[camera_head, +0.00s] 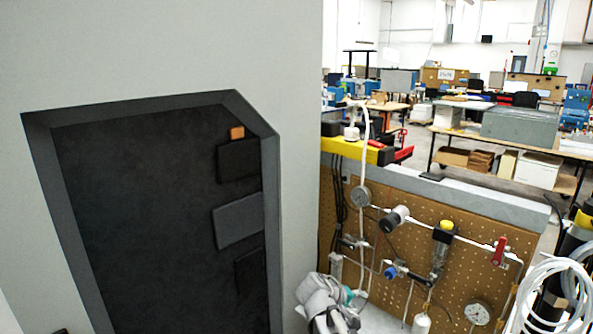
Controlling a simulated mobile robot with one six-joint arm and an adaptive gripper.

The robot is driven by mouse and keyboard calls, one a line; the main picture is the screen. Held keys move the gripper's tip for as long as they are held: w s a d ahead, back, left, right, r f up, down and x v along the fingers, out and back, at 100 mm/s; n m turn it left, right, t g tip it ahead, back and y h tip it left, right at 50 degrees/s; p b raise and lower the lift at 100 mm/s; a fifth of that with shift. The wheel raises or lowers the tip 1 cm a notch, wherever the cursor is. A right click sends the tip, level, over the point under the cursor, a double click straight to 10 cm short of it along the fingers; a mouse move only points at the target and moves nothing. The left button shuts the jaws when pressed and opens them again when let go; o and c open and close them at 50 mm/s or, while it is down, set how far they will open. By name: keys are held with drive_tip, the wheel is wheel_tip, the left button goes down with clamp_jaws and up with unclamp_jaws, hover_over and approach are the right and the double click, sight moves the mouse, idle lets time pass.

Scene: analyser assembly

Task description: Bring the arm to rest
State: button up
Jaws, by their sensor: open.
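Part of my arm (325,297), grey and white with a teal cap, shows at the bottom edge, right of the large grey cabinet and in front of the lower left of the pegboard panel. Its lower end runs out of the picture. I cannot make out gripper fingers or anything held.
A grey cabinet (180,60) with a dark recess (140,210) fills the left. A pegboard (400,250) carries gauges, a red-handled valve (500,250) and tubing. Coiled white hose (540,285) hangs at the lower right. Workbenches stand far behind.

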drive_tip(key=s+f+m+g+y+p, duration=0.1)
drive_tip(key=s+f+m+g+y, duration=0.1)
drive_tip(key=s+y, duration=0.2)
drive_tip(key=s+f+m+g+y+p, duration=0.2)
drive_tip(key=s+y, duration=0.3)
drive_tip(key=s, duration=0.4)
drive_tip(key=shift+s+g, duration=0.15)
drive_tip(key=shift+g, duration=0.45)
drive_tip(key=shift+f, duration=0.15)
idle(0.6)
